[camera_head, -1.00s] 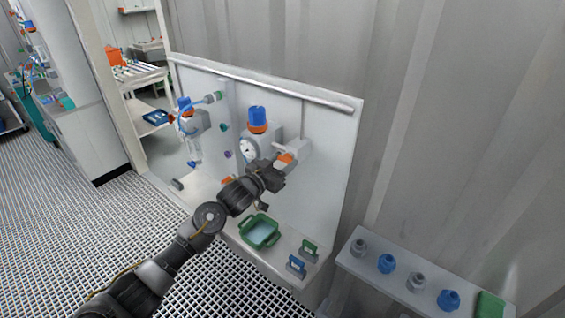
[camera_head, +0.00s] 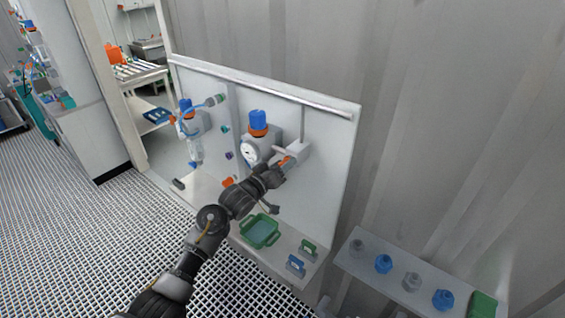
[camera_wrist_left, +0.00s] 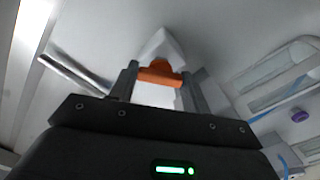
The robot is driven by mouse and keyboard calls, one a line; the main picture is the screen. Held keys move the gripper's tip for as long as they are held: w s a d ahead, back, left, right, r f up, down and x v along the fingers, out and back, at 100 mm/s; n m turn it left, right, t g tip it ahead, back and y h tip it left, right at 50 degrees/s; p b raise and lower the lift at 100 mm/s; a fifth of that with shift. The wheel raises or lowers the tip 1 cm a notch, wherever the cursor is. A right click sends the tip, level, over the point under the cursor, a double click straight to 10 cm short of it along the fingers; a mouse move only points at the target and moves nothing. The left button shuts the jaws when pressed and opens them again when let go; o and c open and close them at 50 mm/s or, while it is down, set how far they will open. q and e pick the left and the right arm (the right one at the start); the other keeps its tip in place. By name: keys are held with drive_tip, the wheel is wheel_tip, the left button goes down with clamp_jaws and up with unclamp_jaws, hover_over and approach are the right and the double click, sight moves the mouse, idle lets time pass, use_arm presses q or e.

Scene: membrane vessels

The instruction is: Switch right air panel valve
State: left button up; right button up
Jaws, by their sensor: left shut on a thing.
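The right valve on the white air panel (camera_head: 325,150) is a grey block (camera_head: 297,150) with an orange handle (camera_head: 284,160). My left gripper (camera_head: 281,168) is at the handle, in front of the block. In the left wrist view the orange handle (camera_wrist_left: 160,74) lies between the two fingertips, and the left gripper (camera_wrist_left: 158,84) is shut on it. The fingers hide part of the valve in the head view. My right gripper is not in view.
A pressure gauge with a blue and orange knob (camera_head: 258,122) sits just left of the valve. A green tray (camera_head: 259,231) and blue and green clips stand on the ledge below. A shelf with several fittings (camera_head: 411,283) is at lower right.

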use_arm(q)
drive_tip(key=n, duration=0.8)
drive_tip(key=shift+n, duration=0.7)
drive_tip(key=o, duration=1)
drive_tip(key=b+v, duration=0.3)
drive_tip(key=v, duration=0.7)
drive_tip(key=shift+s+a, duration=0.2)
drive_tip(key=shift+s, duration=0.15)
